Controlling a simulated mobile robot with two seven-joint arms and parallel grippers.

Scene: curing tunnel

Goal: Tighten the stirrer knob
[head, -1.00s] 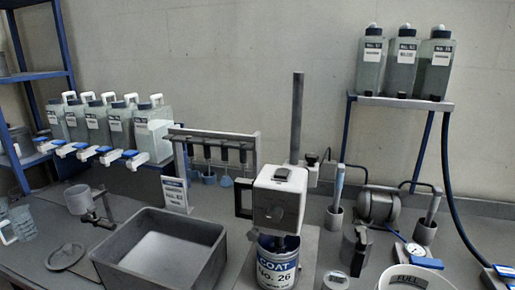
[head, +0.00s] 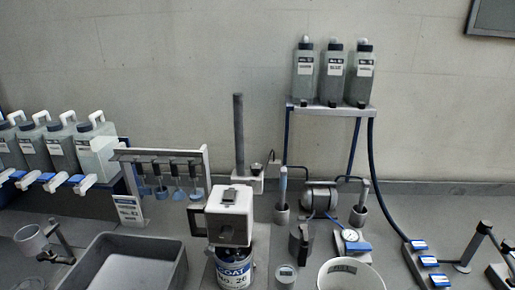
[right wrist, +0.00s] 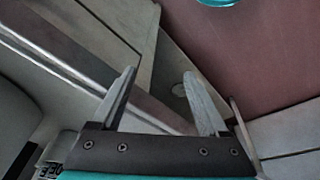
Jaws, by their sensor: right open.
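The stirrer (head: 230,214) has a white motor head and stands in the middle of the head view, with a tall dark post (head: 239,130) behind it. A clamp block (head: 249,186) sits at the post, and a small dark knob (head: 256,169) shows beside it. I cannot tell if the knob is tight. A can (head: 234,270) labelled COAT No. 26 stands below the head. My right gripper (right wrist: 162,92) is open in the right wrist view, with nothing between its fingers. Neither gripper shows in the head view.
A grey tub (head: 130,262) stands left of the can, and a white bucket (head: 351,276) to its right. A small tank (head: 319,196), a gauge (head: 350,236) and cups crowd the right side. Bottles stand on a shelf (head: 333,108) behind. A tool rack (head: 160,154) is left.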

